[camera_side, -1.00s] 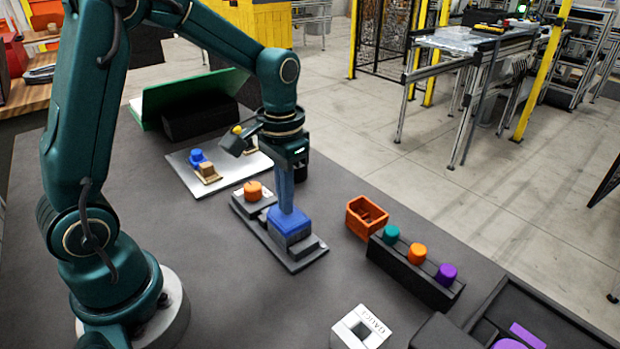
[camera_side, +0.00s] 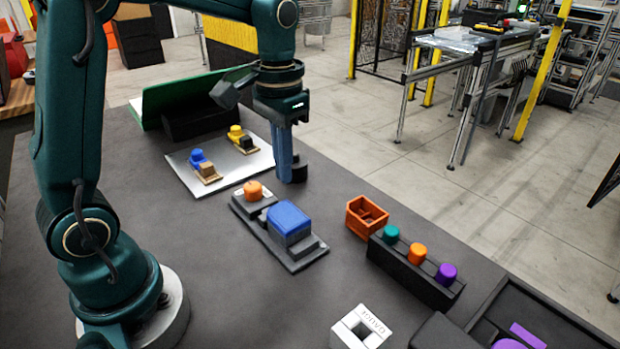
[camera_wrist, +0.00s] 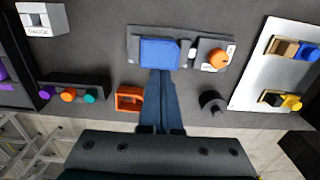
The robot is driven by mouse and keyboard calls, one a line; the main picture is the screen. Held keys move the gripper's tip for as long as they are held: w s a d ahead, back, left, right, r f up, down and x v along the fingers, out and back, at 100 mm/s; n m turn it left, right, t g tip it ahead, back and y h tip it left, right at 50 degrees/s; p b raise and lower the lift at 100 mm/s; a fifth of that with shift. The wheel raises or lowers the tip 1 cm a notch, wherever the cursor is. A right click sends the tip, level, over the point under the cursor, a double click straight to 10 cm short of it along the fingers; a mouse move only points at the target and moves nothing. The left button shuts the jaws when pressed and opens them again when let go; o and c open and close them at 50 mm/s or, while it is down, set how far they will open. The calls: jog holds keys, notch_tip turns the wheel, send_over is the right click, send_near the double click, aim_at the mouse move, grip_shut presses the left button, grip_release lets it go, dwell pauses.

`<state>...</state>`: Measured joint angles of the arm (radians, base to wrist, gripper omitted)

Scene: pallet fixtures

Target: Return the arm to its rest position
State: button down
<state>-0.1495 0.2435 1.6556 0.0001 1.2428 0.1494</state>
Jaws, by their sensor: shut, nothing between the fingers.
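My gripper (camera_side: 290,180) is shut and empty in the side view. It hangs pointing down above the dark table, behind the grey fixture. Its blue fingers also show in the wrist view (camera_wrist: 160,75), closed together, with their tips overlapping the blue block in the picture. The blue block (camera_side: 289,220) sits in the grey fixture (camera_side: 292,262), apart from the fingers in the side view. It also shows in the wrist view (camera_wrist: 159,52). An orange round knob (camera_side: 253,190) sits at the fixture's other end.
A white plate (camera_side: 235,176) carries a blue and a yellow piece. An orange open box (camera_side: 367,216) stands beside a black rack (camera_side: 410,272) of teal, orange and purple knobs. A white gauge block (camera_side: 360,330) and black tray (camera_side: 545,315) lie in front. A black curved piece (camera_side: 300,170) stands behind the fingers.

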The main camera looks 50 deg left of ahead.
jog(key=s+d+r+t, duration=0.3)
jog(key=s+r, duration=0.2)
jog(key=s+d+f+t, duration=0.1)
jog(key=s+f+t, duration=0.1)
jog(key=s, duration=0.4)
jog(key=shift+s+f+t, duration=0.15)
jog(key=shift+f+t, duration=0.15)
jog(key=shift+f, duration=0.1)
dwell(0.7)
